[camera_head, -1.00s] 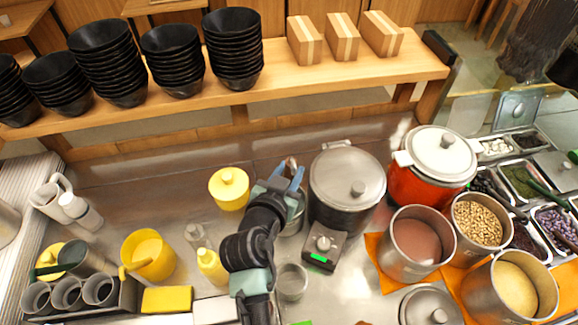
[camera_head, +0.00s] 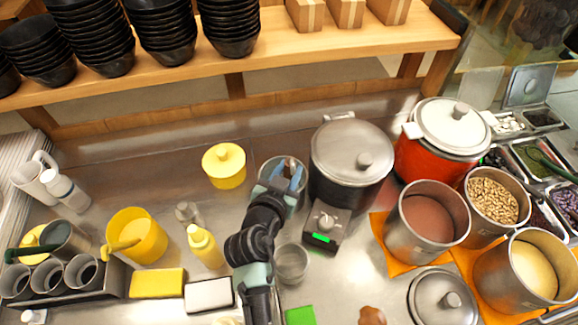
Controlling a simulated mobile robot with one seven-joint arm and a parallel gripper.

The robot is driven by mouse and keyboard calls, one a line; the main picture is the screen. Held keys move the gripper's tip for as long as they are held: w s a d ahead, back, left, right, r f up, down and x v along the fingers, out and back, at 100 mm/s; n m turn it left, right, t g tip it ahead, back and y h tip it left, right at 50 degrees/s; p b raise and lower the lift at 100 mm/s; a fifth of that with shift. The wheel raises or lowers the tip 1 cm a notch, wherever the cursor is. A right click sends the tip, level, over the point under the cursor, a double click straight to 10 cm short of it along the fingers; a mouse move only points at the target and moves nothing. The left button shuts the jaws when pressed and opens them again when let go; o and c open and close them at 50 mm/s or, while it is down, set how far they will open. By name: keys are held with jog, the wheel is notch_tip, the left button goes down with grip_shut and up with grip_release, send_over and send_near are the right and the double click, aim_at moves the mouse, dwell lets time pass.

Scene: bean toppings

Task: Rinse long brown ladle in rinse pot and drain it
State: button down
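My gripper (camera_head: 286,178), with blue-grey fingers, is over a small steel pot (camera_head: 302,197) that stands left of the big lidded dark pot. The fingertips overlap the pot's opening. I cannot tell whether they reach below the rim, or whether they hold anything. The long brown ladle cannot be made out; any part at the gripper is too small or hidden. The steel pot may be the rinse pot; its contents are mostly hidden by my gripper.
The dark lidded pot (camera_head: 350,165) stands close right of my gripper, with a control box (camera_head: 325,228) in front. An empty-looking steel cup (camera_head: 291,263) is nearer. A yellow lidded pot (camera_head: 224,167) stands left. A wooden shelf (camera_head: 330,60) with black bowls runs behind.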

aim_at(286, 166)
notch_tip(286, 166, up, 4)
jog(key=p, duration=0.5)
notch_tip(286, 166, down, 4)
jog(key=b, duration=0.4)
jog(key=shift+f+b, duration=0.1)
jog(key=shift+b, duration=0.2)
notch_tip(286, 166, up, 4)
jog(key=p, duration=0.2)
jog(key=shift+p, duration=0.35)
notch_tip(286, 166, down, 2)
jog(key=shift+f+b, duration=0.15)
jog(key=shift+b, duration=1.1)
jog(key=shift+f+b, duration=0.75)
jog(key=shift+b, duration=0.1)
jog(key=shift+r, duration=0.2)
jog(key=shift+r+p, duration=0.25)
jog(key=shift+p, duration=0.05)
jog(key=shift+r+p, duration=4.3)
jog(key=shift+r, duration=1.65)
jog(key=shift+f, duration=0.1)
